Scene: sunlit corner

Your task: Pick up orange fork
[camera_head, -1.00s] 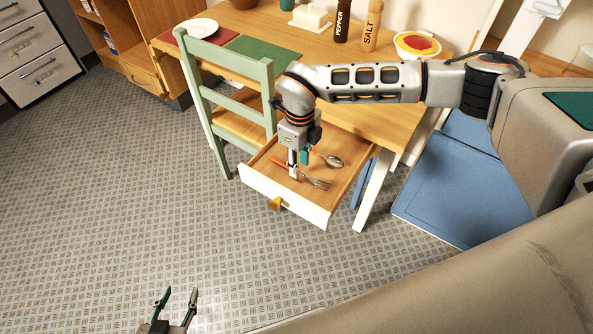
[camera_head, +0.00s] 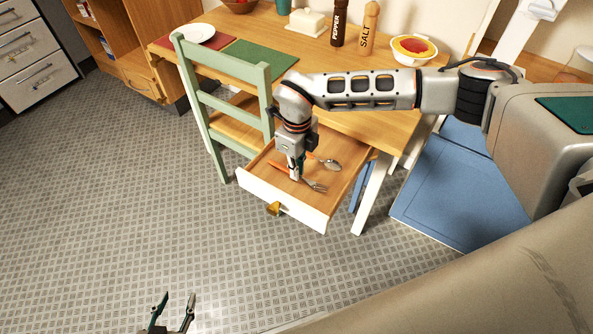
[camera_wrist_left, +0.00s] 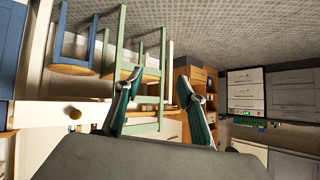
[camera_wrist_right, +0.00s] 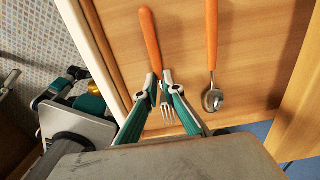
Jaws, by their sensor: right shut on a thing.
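The orange-handled fork (camera_head: 316,185) lies in the open drawer (camera_head: 332,196), its metal tines toward the drawer's front right. My right gripper (camera_head: 294,174) points down into the drawer and is shut on the fork. In the right wrist view the fork's orange handle (camera_wrist_right: 150,42) runs up beyond my fingertips (camera_wrist_right: 158,82), which close around its neck; the tines show between the fingers. I cannot tell whether the fork is clear of the drawer floor. My left gripper (camera_head: 174,314) is open and empty over the floor; its spread fingers show in the left wrist view (camera_wrist_left: 158,85).
An orange-handled spoon (camera_head: 330,163) lies beside the fork; its handle also shows in the right wrist view (camera_wrist_right: 211,40). The drawer walls surround both. A green chair (camera_head: 222,108) stands left of the drawer. The wooden table (camera_head: 290,60) is above and behind.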

